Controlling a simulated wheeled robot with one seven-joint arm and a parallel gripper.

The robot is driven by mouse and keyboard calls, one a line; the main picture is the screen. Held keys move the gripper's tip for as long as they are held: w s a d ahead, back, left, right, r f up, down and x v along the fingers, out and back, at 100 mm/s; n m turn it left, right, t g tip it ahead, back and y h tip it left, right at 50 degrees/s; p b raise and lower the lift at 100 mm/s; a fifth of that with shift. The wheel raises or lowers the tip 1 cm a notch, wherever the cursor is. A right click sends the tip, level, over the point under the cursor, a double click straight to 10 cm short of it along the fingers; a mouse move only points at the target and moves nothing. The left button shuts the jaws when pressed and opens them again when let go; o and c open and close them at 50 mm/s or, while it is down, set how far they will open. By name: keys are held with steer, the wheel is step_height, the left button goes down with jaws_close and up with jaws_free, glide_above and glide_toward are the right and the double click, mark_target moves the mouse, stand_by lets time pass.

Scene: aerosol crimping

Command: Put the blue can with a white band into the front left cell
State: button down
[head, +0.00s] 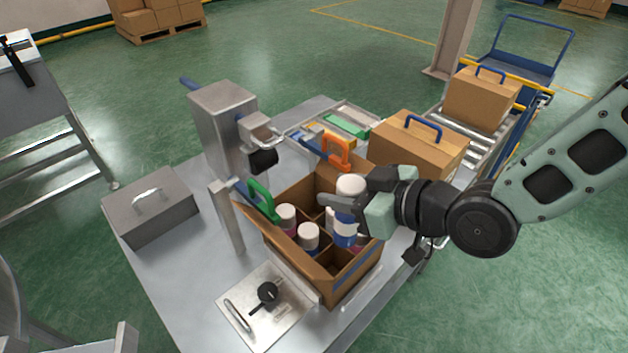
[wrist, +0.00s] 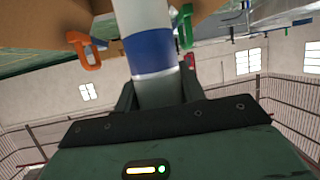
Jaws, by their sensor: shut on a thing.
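The blue can with a white band (head: 344,239) has a white cap. My gripper (head: 350,206) is shut on it and holds it upright at the right part of the cardboard box (head: 302,270), with its lower end at about the level of the dividers. In the wrist view the can (wrist: 152,50) rises between the fingers, and its far end is out of the frame. The box has dividers and open flaps. Cells at its near side look empty. The can and my gripper hide part of the right cells.
Two white-capped cans stand in the box, one at the left (head: 286,214) and one near the middle (head: 308,236). Green (head: 262,200) and orange (head: 336,150) handles stick up at the box's rim. A crimping press (head: 222,118) stands behind left. A closed carton (head: 418,150) is behind right.

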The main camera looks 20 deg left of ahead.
step_height(320, 180, down, 12)
steer(key=s+a+b, duration=0.1)
steer(key=b, duration=0.8)
steer(key=shift+s+a+n+g, duration=0.15)
steer(key=shift+a+n+g, duration=0.15)
steer(key=c, duration=0.8)
jaws_free()
steer(key=shift+o, duration=0.2)
steer(key=shift+d, duration=0.1)
